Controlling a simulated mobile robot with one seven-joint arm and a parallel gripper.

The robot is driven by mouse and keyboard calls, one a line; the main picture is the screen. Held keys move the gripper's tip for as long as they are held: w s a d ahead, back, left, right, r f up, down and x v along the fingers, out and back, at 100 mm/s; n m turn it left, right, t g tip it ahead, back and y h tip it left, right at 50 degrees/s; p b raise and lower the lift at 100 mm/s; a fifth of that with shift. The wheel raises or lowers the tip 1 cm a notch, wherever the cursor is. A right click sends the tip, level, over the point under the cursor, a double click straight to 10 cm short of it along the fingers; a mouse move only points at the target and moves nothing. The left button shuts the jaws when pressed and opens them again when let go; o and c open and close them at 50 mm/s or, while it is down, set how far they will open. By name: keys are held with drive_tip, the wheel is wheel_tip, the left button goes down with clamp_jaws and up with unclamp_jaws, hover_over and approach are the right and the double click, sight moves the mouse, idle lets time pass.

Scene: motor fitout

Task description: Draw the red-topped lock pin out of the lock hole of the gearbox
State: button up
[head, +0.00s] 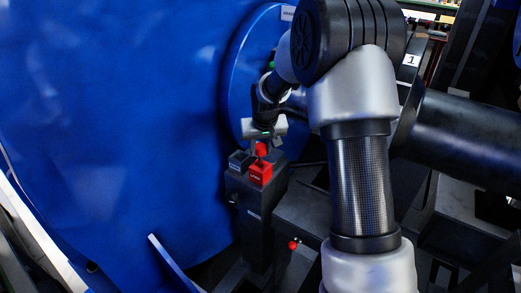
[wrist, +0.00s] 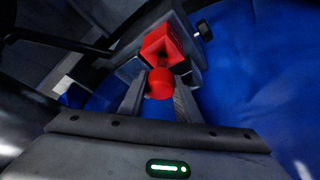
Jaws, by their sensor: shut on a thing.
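My gripper (head: 262,143) is above a dark post-like housing (head: 258,215), with its fingers pointing down. In the wrist view my gripper (wrist: 159,92) is shut on a round red knob, the top of the lock pin (wrist: 160,84). The red top (head: 261,149) also shows just under my gripper in the head view. Right below it is a red square block (head: 260,173) on top of the housing. In the wrist view this red block (wrist: 162,40) lies just past the knob and shows a dark recess. The pin's shank is mostly hidden, so I cannot tell how deep it sits.
A smaller grey block (head: 239,160) stands left of the red block. A large blue casing (head: 120,110) fills the left side. A small red-knobbed lever (head: 293,244) is low, right of the housing. A dark cylinder (head: 465,130) lies at the right, behind my arm.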

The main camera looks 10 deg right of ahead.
drive_tip(key=shift+r+p, duration=0.95)
drive_tip(key=shift+r, duration=0.75)
